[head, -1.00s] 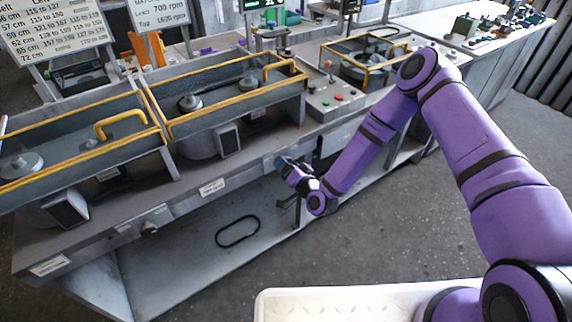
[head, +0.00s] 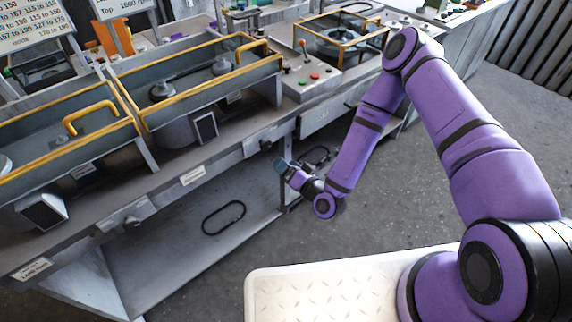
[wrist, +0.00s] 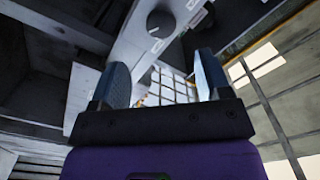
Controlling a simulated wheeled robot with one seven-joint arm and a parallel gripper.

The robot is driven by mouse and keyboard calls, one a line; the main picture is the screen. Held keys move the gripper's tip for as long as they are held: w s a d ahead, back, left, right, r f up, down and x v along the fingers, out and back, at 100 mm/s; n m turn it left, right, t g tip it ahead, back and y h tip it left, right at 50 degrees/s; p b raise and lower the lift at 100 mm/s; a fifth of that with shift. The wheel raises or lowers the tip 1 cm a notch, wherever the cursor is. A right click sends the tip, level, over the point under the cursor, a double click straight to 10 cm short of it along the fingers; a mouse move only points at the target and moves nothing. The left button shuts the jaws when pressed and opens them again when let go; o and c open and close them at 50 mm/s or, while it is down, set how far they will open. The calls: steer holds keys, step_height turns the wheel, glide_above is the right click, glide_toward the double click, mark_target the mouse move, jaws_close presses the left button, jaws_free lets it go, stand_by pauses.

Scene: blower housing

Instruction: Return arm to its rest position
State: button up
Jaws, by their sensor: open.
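My purple arm reaches from the lower right of the head view, up over an elbow and down to the front of the workbench (head: 190,177). My gripper (head: 281,165) is small there, near the bench's front edge, with nothing visible in it. In the wrist view my gripper (wrist: 160,85) shows two blue-grey fingers standing apart with an empty gap. Beyond the fingers, a pale panel with a dark round knob (wrist: 160,22) shows in the wrist view.
Yellow-railed housings (head: 200,85) stand on the bench, with a control box (head: 308,80) beside them. A black belt loop (head: 223,217) lies on the lower shelf. The grey floor (head: 420,190) right of the bench is clear.

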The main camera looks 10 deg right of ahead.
steer(key=w+d+r+n+g+h, duration=0.2)
steer(key=w+d+r, duration=0.1)
steer(key=r, duration=0.4)
steer(key=w+d+r+n+g+h, duration=0.1)
steer(key=w+d+r+n+g, duration=0.15)
steer(key=r, duration=0.45)
steer(key=w+d+r+n+g+h, duration=0.1)
steer(key=w+d+r+n+h, duration=0.2)
steer(key=r, duration=0.4)
steer(key=s+d+r+m+g+h, duration=0.1)
steer(key=s+d+r, duration=0.35)
steer(key=r, duration=0.35)
steer(key=s+d+r+m+h, duration=0.1)
steer(key=s+d+r+h, duration=0.15)
steer(key=d+r, duration=0.35)
steer(key=s+d+r+m+g, duration=0.1)
steer(key=s+r, duration=0.3)
steer(key=s, duration=0.5)
steer(key=s+d+r+m+g, duration=0.1)
steer(key=s+d+r, duration=0.1)
steer(key=s+r, duration=0.3)
steer(key=s+d+r+m+g, duration=0.1)
steer(key=s+r, duration=0.3)
steer(key=s, duration=0.9)
steer(key=shift+d+r, duration=0.25)
steer(key=shift+h, duration=0.25)
